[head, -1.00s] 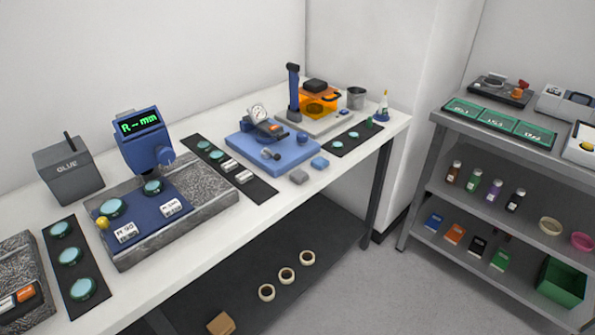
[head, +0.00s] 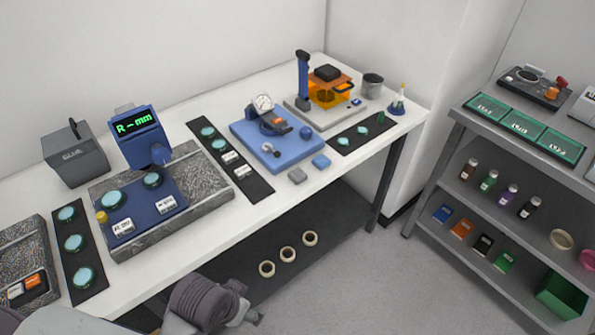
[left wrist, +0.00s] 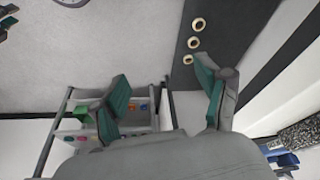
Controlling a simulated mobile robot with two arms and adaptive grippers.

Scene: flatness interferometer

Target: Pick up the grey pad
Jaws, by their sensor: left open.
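The grey pad (head: 297,176) is a small block lying flat on the white table near its front edge, beside a similar blue pad (head: 321,161). Nothing holds it. My left arm enters the head view at the bottom left, low in front of the table and well away from the grey pad; I cannot make out its fingers there. In the left wrist view my left gripper (left wrist: 165,95) has its two teal-lined fingers spread wide with nothing between them. The grey pad is not visible in that view. My right gripper is not in view.
A blue gauge base (head: 275,150) stands just behind the grey pad. A black strip (head: 262,186) with discs and labels lies to its left, another (head: 345,143) to its right. A grey shelf unit (head: 440,165) stands at the right. Tape rolls (head: 288,254) lie on the table's lower shelf.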

